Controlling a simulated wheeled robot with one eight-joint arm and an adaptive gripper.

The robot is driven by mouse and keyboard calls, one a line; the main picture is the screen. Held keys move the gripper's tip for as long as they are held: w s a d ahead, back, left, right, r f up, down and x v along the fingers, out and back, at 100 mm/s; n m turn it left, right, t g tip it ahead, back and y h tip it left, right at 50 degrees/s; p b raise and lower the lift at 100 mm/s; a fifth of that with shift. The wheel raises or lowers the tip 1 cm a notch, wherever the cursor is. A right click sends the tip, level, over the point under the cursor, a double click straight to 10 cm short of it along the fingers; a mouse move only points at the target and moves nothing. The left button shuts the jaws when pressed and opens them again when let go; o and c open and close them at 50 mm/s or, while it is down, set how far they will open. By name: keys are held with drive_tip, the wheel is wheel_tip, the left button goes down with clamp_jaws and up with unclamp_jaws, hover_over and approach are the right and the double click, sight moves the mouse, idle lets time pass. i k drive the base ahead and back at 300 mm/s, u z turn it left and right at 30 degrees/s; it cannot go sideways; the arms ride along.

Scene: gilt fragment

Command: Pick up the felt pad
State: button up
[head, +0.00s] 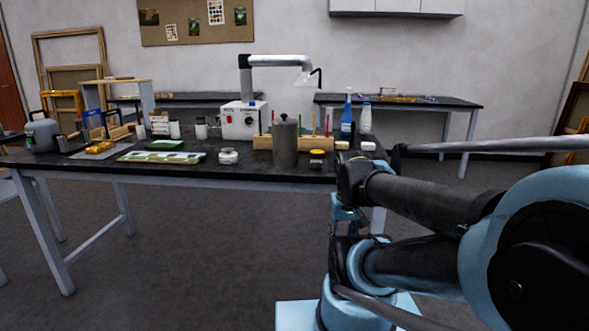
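I cannot tell for certain which thing is the felt pad. A small flat green piece (166,143) lies on the dark-topped worktable (50,162), left of centre. A longer flat pale-and-green piece (160,157) lies in front of it, near the table's front edge. A flat grey piece (82,154) lies further left, with a gold-coloured object (100,147) on it. My arm reaches in from the right, with its front end by the table's right front corner. My gripper's fingers cannot be made out, and no held object shows.
A grey cylinder (285,145), a small jar (228,156), a white box-shaped device (243,120) with an overhead pipe, and a blue bottle (347,118) stand on the table. A grey canister (41,136) is at the left. Open floor (200,240) lies in front.

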sight(314, 164)
drive_tip(key=u, duration=1.65)
drive_tip(key=k, duration=1.75)
drive_tip(key=z, duration=1.35)
drive_tip(key=i, duration=1)
drive_tip(key=u, duration=0.05)
